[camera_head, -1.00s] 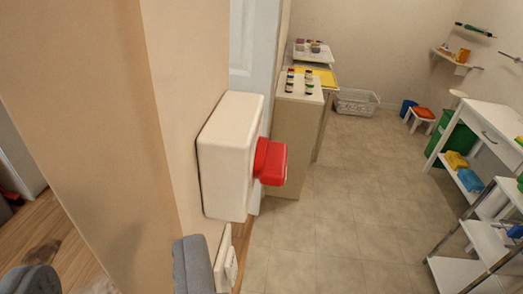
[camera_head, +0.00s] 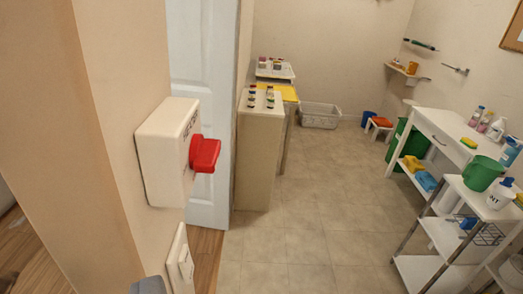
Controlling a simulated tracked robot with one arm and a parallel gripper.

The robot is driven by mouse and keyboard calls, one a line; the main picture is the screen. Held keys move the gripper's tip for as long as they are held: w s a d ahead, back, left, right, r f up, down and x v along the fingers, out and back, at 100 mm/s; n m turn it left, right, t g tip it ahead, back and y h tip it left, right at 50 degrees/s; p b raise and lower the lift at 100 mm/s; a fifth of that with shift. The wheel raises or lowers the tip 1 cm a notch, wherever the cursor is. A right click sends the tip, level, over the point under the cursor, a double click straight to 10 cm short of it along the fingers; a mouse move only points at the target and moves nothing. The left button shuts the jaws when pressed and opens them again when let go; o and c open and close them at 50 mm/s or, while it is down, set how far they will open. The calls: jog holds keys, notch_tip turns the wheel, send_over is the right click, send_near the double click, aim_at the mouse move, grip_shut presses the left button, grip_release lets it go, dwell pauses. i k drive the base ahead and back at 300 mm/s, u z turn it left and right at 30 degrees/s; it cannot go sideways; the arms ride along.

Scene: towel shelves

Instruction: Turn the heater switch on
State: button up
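The heater switch is a white box (camera_head: 165,158) on the beige wall at left, with a red knob (camera_head: 204,154) sticking out of its right face. Dark lettering shows on the box beside the knob, too small to read surely. Part of my gripper (camera_head: 149,286), a grey piece, shows at the bottom edge, below the box and apart from it. Its fingertips are mostly out of frame, so its opening cannot be judged.
A white wall plate (camera_head: 180,262) sits below the switch box. A pale door (camera_head: 200,105) stands behind it. A beige cabinet (camera_head: 258,150) is further back. A white table (camera_head: 450,135) and a shelf cart (camera_head: 440,235) stand at right. The tiled floor (camera_head: 310,205) between is clear.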

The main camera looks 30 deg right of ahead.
aim_at(204, 155)
jog(key=z, duration=0.7)
jog(key=i, duration=0.5)
